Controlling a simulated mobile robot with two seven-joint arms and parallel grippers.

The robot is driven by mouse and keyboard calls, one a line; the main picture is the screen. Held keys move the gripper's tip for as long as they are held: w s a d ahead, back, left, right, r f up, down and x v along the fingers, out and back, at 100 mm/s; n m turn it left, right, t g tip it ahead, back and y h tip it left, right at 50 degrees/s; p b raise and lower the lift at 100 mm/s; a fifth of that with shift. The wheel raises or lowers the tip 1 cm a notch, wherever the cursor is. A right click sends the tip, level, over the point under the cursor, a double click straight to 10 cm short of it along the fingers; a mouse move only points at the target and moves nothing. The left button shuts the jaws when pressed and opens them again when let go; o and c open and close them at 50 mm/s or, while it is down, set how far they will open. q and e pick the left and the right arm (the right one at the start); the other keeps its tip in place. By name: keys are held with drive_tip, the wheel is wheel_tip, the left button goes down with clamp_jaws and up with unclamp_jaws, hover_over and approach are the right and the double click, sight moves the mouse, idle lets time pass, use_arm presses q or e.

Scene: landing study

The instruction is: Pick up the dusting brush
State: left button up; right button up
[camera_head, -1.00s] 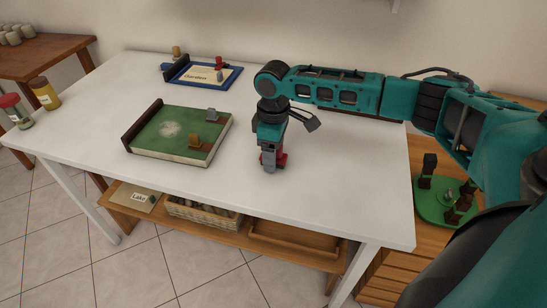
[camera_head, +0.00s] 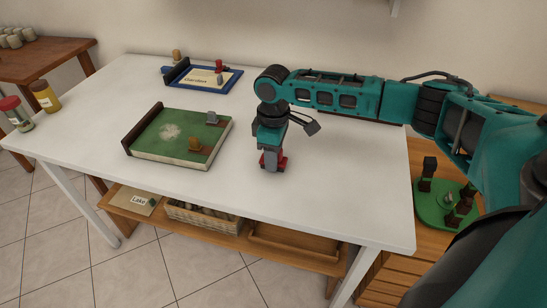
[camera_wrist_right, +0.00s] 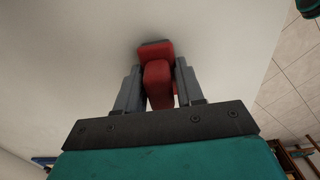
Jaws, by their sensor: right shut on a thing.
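The dusting brush (camera_wrist_right: 157,80) appears as a red block with a dark grey end, between the two grey fingers of my right gripper (camera_wrist_right: 158,92) in the right wrist view. The fingers are shut on it. In the head view my right gripper (camera_head: 271,163) points down, low over the front right part of the white table (camera_head: 330,170). Red parts of the brush (camera_head: 283,162) show beside the finger there. Most of the brush is hidden by the gripper, and I cannot tell whether it touches the table. My left gripper is not in view.
A green board (camera_head: 165,145) with small blocks lies left of the gripper. A blue-edged tray (camera_head: 233,78) with small items is behind it. Two jars (camera_head: 45,95) stand at the far left. A green round stand (camera_head: 432,208) is right of the table. The front right tabletop is clear.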

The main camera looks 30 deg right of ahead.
wheel_tip(320, 180, up, 20)
drive_tip(key=p, duration=0.4)
drive_tip(key=shift+f, duration=0.15)
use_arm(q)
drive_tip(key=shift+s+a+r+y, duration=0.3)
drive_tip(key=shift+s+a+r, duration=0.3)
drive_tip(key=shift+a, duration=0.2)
use_arm(e)
drive_tip(key=shift+r, duration=0.2)
drive_tip(key=o, duration=0.4)
drive_tip(key=c, duration=0.5)
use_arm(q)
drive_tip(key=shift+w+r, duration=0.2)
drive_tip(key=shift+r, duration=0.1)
